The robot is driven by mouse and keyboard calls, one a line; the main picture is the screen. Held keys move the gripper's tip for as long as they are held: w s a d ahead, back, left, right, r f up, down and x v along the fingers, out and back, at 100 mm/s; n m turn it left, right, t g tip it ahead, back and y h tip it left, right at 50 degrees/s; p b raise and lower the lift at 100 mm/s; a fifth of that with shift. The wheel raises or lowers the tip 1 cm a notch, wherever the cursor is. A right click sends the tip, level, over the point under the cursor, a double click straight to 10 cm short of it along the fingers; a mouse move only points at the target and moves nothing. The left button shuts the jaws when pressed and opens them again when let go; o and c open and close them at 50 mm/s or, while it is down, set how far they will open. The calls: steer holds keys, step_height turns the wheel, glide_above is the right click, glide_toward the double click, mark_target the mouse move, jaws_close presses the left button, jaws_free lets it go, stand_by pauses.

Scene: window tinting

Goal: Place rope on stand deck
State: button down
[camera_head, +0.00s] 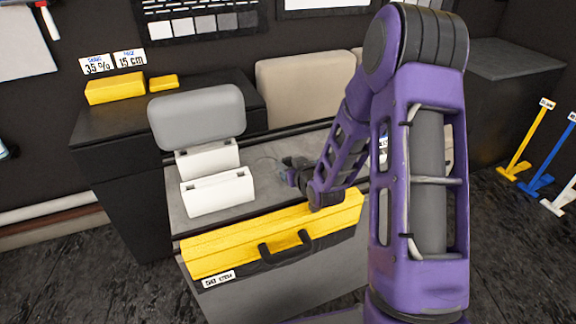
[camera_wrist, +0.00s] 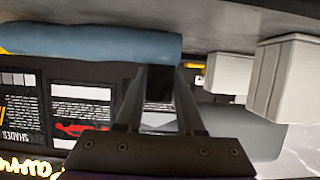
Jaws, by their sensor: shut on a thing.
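A blue-grey soft roll, which looks like the rope (camera_wrist: 85,42), stretches to the left from my fingertips in the wrist view. My gripper (camera_wrist: 160,72) is shut on its right end. The stand deck (camera_wrist: 235,18), a grey surface, fills the top of the wrist view, close beside the rope; I cannot tell if they touch. In the head view my gripper (camera_head: 290,172) is low over the middle of the grey stand deck (camera_head: 262,188). The rope is hard to make out there, partly hidden by the gripper.
Two white blocks (camera_head: 218,192) and a grey cushion (camera_head: 197,116) stand left of my gripper. A yellow-topped case (camera_head: 225,250) with a black handle lies along the deck's front. A beige cushion (camera_head: 305,88) is behind. Yellow blocks (camera_head: 115,88) sit on the black cabinet.

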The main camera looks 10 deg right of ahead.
steer(key=shift+f, duration=0.2)
steer(key=shift+f, duration=0.15)
steer(key=c, duration=0.5)
jaws_free()
steer(key=shift+r, duration=0.35)
steer(key=p+v, duration=0.1)
steer(key=v, duration=1.1)
steer(key=shift+f+p, duration=0.15)
steer(key=shift+p, duration=0.15)
